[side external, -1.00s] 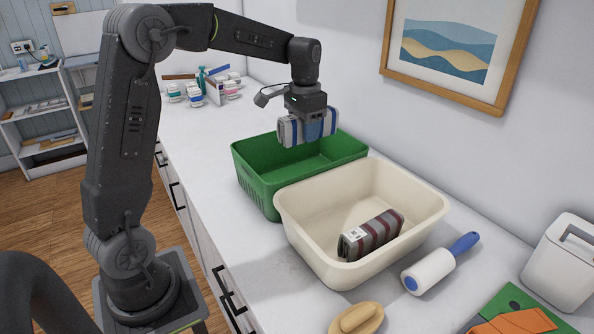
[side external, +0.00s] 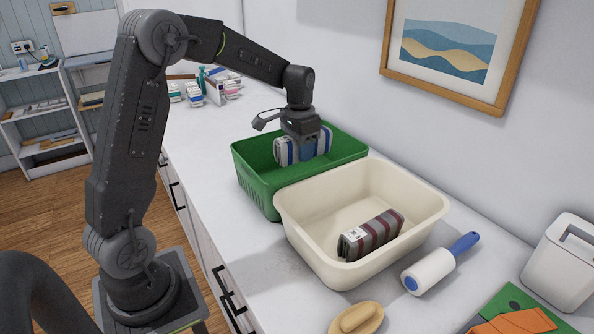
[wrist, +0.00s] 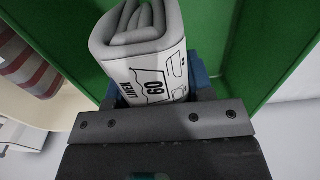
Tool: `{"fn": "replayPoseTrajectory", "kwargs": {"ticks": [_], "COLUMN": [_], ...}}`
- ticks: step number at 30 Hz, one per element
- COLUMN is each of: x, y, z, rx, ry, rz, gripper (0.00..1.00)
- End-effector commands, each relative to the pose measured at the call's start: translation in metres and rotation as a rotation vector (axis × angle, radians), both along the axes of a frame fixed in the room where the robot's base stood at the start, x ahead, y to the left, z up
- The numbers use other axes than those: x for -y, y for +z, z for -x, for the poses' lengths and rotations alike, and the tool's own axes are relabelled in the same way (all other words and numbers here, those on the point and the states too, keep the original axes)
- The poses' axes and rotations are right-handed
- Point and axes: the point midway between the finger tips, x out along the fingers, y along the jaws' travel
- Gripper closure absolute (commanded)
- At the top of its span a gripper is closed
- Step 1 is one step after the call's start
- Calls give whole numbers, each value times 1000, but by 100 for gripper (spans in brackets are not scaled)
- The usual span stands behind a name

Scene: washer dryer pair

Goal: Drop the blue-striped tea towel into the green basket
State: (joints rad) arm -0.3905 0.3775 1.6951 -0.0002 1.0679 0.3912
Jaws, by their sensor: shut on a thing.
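The blue-striped tea towel (side external: 286,151) is a folded light-grey bundle with blue stripes. My gripper (side external: 309,150) is shut on it and holds it inside the opening of the green basket (side external: 258,186). Its underside is hidden in the side view, so I cannot tell whether it touches the basket floor. In the wrist view the towel's rolled end (wrist: 145,45) with a printed label sits between the jaws, with the green basket wall (wrist: 70,35) around it.
A cream basket (side external: 425,207) stands against the green one and holds a grey towel with dark red stripes (side external: 372,234). A lint roller (side external: 440,264), a wooden brush (side external: 357,320) and a white container (side external: 562,262) are to the right. Several small bottles (side external: 195,94) stand behind.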

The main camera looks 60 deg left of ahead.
Motion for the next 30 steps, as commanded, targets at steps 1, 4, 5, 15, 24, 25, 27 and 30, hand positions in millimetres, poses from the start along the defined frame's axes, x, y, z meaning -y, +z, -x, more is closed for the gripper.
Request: {"fn": "replayPoseTrajectory", "kwargs": {"ticks": [1,4,5,15,24,25,27,30], "x": [0,0,0,0,0,0,0,0], "y": [0,0,0,0,13,17,30,52], "z": [0,0,0,0,0,-1,0,-1], "rx": [0,0,0,0,3,4,4,6], "ry": [0,0,0,0,0,0,0,0], "rz": [0,0,0,0,-1,-1,-2,-2], "gripper": [66,49,47,23,23,23,23,23]}}
